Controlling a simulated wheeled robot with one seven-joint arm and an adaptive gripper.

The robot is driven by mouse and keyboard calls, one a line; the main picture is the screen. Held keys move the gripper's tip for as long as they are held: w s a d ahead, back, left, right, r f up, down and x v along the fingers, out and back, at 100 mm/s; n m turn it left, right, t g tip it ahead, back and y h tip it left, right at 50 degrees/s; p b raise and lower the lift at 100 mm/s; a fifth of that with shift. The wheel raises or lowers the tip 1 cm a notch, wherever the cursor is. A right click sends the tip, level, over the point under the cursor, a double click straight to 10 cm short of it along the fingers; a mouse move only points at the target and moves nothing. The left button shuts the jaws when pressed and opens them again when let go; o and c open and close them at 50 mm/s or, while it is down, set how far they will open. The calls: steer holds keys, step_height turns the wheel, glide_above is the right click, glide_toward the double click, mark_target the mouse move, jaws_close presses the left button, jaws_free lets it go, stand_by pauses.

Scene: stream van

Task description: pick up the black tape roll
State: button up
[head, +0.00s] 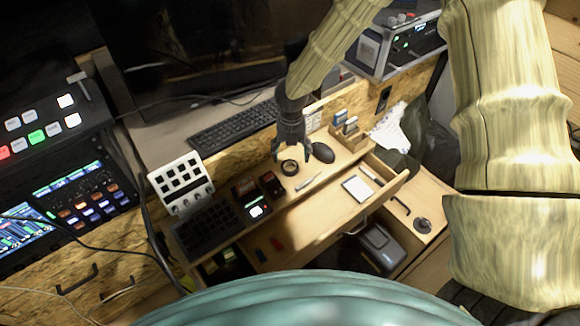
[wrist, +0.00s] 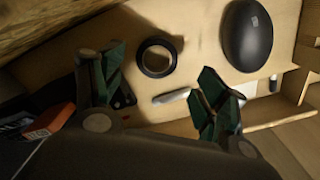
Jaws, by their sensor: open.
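The black tape roll (head: 289,167) lies flat on the wooden desk, below my gripper in the head view. In the wrist view the tape roll (wrist: 157,57) shows as a dark ring with the desk visible through its hole. My gripper (head: 291,154) is open and empty. In the wrist view its two green-padded fingers (wrist: 158,100) are spread wide, and the roll lies beyond the gap between them, nearer the left finger. I see no contact between the fingers and the roll.
A black mouse (wrist: 248,34) lies right of the roll. A pale slim object (wrist: 172,97) lies just below it. A keyboard (head: 233,127) stands behind on a raised shelf. An open drawer (head: 330,212) holds a white notepad (head: 357,188). Small devices (head: 256,198) stand to the left.

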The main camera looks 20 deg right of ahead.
mark_target(290, 169)
steer(key=shift+a+f+p, duration=0.2)
steer(key=shift+f+p, duration=0.75)
steer(key=shift+f, duration=1.7)
steer(key=c, duration=1.1)
